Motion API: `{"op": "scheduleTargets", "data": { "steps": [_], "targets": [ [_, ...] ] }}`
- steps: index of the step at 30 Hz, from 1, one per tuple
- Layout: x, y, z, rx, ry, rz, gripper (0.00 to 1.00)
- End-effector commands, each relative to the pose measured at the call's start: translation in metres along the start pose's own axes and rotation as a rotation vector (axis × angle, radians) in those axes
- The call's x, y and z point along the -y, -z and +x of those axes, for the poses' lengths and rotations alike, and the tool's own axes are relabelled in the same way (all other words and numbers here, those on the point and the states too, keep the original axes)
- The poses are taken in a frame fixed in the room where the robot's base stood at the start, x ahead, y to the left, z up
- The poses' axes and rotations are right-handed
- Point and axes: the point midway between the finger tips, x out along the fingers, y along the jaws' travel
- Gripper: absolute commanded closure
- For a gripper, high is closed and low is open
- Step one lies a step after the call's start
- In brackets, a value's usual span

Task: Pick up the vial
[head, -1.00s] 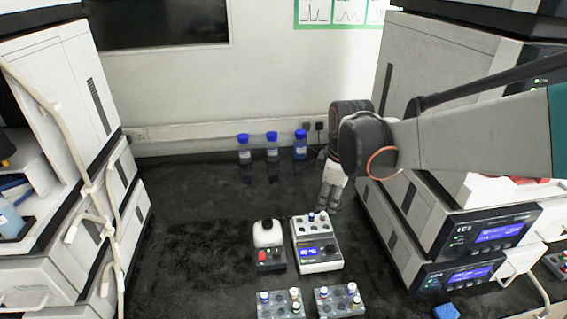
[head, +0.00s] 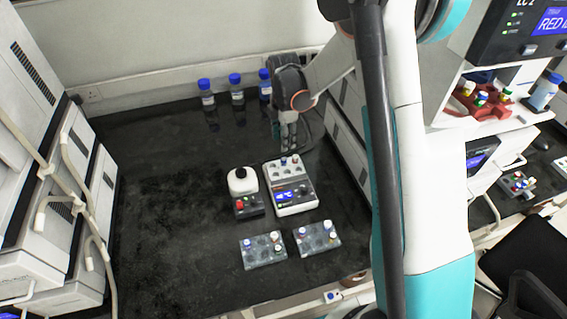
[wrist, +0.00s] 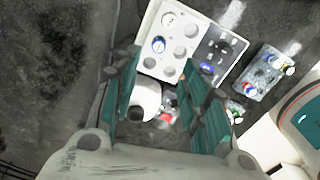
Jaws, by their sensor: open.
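Several small capped vials show, and I cannot tell which one the task means. Two stand in the white top of a block device (head: 296,197): a blue-capped vial (head: 283,161) and a white-capped vial (head: 294,158). In the wrist view the blue cap (wrist: 158,44) and the white cap (wrist: 168,18) sit in the device's wells. More vials stand in a left rack (head: 262,257) and a right rack (head: 318,244). My gripper (head: 288,147) points down just behind and above the block device. Its teal fingers (wrist: 165,75) are apart with no vial between them.
A mixer with a white top (head: 241,182) stands left of the block device. Three blue-capped bottles (head: 236,98) stand along the back wall. White instrument stacks flank the black bench. The bench's left part (head: 160,190) is clear.

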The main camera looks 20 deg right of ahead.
Motion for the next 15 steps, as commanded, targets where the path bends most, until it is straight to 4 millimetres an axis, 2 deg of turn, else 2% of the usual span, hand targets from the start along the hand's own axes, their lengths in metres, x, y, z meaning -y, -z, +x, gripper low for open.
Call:
{"op": "scheduleTargets", "data": {
  "steps": [1, 6, 15],
  "targets": [
    [0.000, 0.000, 0.013, 0.000, 0.000, 0.000, 0.59],
    [-0.001, 0.000, 0.040, 0.000, -0.001, 0.001, 0.59],
    [-0.001, 0.000, 0.057, 0.000, -0.001, 0.002, 0.59]
  ]
}}
